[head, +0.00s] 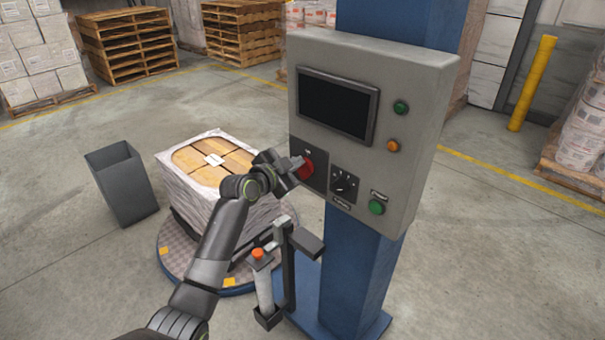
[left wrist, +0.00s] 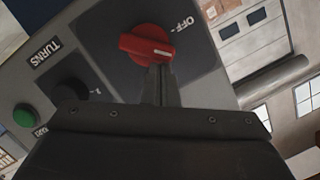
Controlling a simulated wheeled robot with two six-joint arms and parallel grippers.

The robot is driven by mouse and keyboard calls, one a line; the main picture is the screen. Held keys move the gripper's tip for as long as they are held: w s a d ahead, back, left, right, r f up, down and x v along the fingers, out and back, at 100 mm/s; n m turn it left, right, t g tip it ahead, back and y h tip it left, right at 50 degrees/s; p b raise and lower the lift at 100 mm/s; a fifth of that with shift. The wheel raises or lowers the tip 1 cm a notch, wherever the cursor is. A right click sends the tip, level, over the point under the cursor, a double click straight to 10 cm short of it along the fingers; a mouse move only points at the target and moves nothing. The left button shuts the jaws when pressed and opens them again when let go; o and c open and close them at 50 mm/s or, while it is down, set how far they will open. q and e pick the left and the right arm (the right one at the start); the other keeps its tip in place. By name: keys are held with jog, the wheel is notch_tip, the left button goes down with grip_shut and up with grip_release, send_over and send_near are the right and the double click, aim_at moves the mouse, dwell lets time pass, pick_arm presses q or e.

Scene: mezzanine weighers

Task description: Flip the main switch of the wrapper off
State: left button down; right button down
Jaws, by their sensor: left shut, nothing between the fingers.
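The wrapper's main switch, a red rotary knob (head: 306,169), sits on a dark plate at the lower left of the grey control box (head: 420,120). In the left wrist view the red knob (left wrist: 147,43) has a white mark at its right end, and an "OFF" label is printed above and right of it. My left gripper (head: 297,162) is shut and empty, right at the knob. In the left wrist view its closed fingers (left wrist: 160,84) reach up to the knob's lower right edge; whether they touch cannot be told. My right gripper is not in view.
A black turns dial (head: 344,184), green and orange buttons and a dark screen (head: 337,104) share the panel. A blue column carries the box. A wrapped pallet load (head: 212,190) stands on the turntable behind my left arm, near a grey bin (head: 122,184).

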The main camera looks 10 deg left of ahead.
pick_arm(q)
jog(key=n+b, duration=0.1)
jog(key=n, duration=0.1)
jog(key=w+a+n+g+h, duration=0.1)
jog(key=n, duration=0.1)
jog(key=shift+a+f+g+b, duration=0.2)
jog(key=shift+g+b, duration=0.1)
jog(key=shift+b, duration=0.05)
dwell(0.4)
jog(key=shift+n, duration=0.3)
jog(key=shift+w+a+b, duration=0.1)
jog(key=shift+a+b, duration=0.1)
jog(key=shift+b, duration=0.35)
dwell(0.4)
dwell(0.4)
